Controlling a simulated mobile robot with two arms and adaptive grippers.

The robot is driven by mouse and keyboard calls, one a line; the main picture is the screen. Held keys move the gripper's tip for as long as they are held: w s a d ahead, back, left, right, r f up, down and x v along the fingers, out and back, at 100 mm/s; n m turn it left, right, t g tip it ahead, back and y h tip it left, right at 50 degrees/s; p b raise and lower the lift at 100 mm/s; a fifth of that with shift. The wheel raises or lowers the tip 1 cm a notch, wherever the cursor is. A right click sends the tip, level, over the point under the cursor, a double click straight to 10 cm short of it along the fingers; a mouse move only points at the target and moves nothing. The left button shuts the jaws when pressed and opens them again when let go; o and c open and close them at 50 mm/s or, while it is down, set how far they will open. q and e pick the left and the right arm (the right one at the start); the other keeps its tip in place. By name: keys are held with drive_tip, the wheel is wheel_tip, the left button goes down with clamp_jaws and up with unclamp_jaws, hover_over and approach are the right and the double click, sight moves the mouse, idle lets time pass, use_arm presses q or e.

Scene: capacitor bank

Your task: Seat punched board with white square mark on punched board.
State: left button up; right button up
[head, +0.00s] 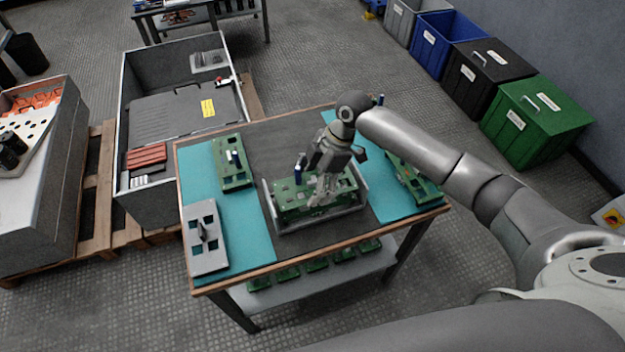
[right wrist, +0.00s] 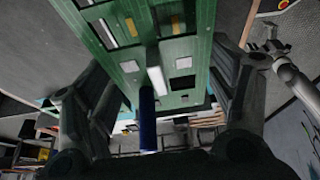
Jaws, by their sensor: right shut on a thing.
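My right gripper (head: 326,196) is over the grey cradle (head: 278,229) in the middle of the table. It is shut on a green punched board (right wrist: 182,48), which fills the space between the fingers in the right wrist view. This board has dark cut-outs, a pale square and a blue-and-white upright handle. In the head view, green punched board (head: 290,212) shows at the cradle under the gripper. I cannot tell whether the held board touches another board below. What seems my left gripper (right wrist: 270,46) shows small in the right wrist view, its jaws unclear.
A green board (head: 232,176) and a grey plate with a handle (head: 206,262) lie on the left teal mat (head: 242,222). Another green board (head: 402,170) lies on the right mat. Several boards lie on the lower shelf (head: 300,288). A grey crate (head: 122,135) stands behind left.

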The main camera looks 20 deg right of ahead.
drive_tip(key=shift+p, duration=0.3)
idle(0.4)
drive_tip(key=shift+f+b, duration=0.6)
drive_tip(key=shift+f, duration=0.65)
idle(1.1)
drive_tip(key=o, duration=1.1)
